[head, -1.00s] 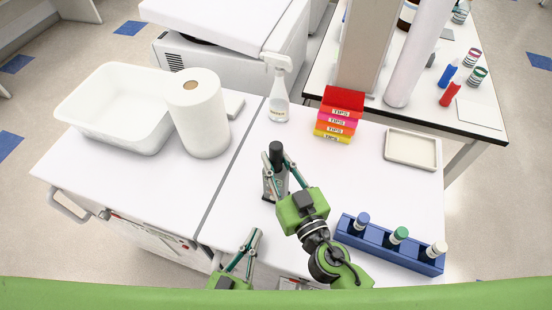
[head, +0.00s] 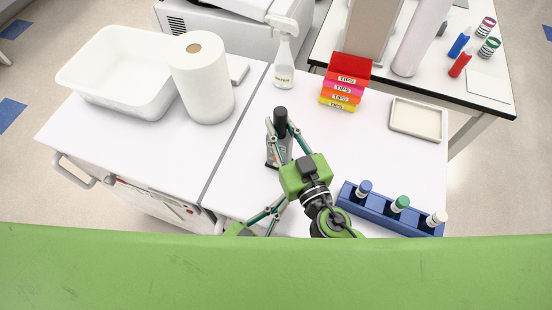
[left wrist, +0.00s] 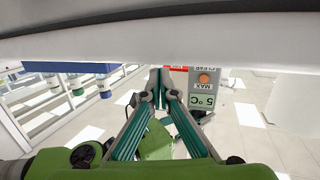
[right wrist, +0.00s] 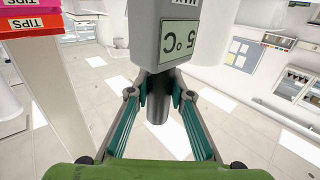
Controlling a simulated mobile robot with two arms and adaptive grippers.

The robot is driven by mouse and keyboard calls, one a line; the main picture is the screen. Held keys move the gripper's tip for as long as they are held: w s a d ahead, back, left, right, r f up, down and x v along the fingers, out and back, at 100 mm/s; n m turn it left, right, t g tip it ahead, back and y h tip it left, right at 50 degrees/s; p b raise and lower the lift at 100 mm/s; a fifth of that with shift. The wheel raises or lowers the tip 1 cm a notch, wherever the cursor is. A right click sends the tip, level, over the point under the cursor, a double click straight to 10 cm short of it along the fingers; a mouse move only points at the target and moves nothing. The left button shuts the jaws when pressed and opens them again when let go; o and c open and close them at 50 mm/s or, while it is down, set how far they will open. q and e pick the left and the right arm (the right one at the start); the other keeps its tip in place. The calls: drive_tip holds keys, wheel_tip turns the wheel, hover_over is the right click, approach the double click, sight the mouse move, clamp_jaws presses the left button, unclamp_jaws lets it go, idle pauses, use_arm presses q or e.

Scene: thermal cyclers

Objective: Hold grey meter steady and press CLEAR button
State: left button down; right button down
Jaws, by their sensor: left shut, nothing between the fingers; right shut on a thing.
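The grey meter (head: 273,153) stands upright on the white bench, its black top part (head: 281,122) upward. My right gripper (head: 282,129) is shut around this dark upper part; the right wrist view shows the dark part (right wrist: 157,107) between the fingers, beside the "5°C" display (right wrist: 179,41). My left gripper (head: 284,202) is shut and empty, nearer the bench's front edge than the meter. In the left wrist view its fingertips (left wrist: 161,84) are left of the meter and look apart from it. There an orange button (left wrist: 204,78) lies between the upside-down CLEAR and MAX labels.
A blue rack (head: 388,212) with capped bottles stands right of my right arm. A spray bottle (head: 284,62), tips boxes (head: 344,82) and a shallow tray (head: 416,119) are farther back. A paper roll (head: 203,85) and white tub (head: 112,85) stand left. Bench space left of the meter is clear.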

sight(268, 204)
use_arm(q)
drive_tip(key=shift+d+r+m+g, duration=0.1)
drive_tip(key=shift+d+m+g, duration=0.55)
drive_tip(key=shift+m, duration=0.25)
drive_tip(key=shift+m+g, duration=0.55)
drive_tip(key=shift+m, duration=0.05)
drive_tip(key=shift+w+a+f+m+g+y, duration=0.1)
drive_tip(key=shift+a+f+m+g+y, duration=0.15)
drive_tip(key=shift+m+g, duration=0.2)
drive_tip(key=a+y, duration=0.1)
drive_tip(key=w+a+m+y, duration=0.1)
drive_tip(key=a+y, duration=0.1)
drive_tip(key=a, duration=0.1)
drive_tip(key=shift+w+m+g, duration=0.25)
drive_tip(key=shift+m, duration=0.1)
drive_tip(key=a+y, duration=0.1)
drive_tip(key=s+a+g+y, duration=0.1)
drive_tip(key=shift+s+a, duration=0.25)
drive_tip(key=shift+a, duration=0.05)
drive_tip(key=shift+s+a+g, duration=0.3)
drive_tip(key=shift+s+a, duration=0.05)
drive_tip(key=shift+a, duration=0.05)
drive_tip(key=shift+w+d, duration=0.55)
drive_tip(key=shift+w, duration=0.8)
drive_tip(key=shift+w+d, duration=0.6)
drive_tip(key=shift+w, duration=0.8)
drive_tip(key=shift+w+d, duration=0.55)
drive_tip(key=shift+w, duration=0.8)
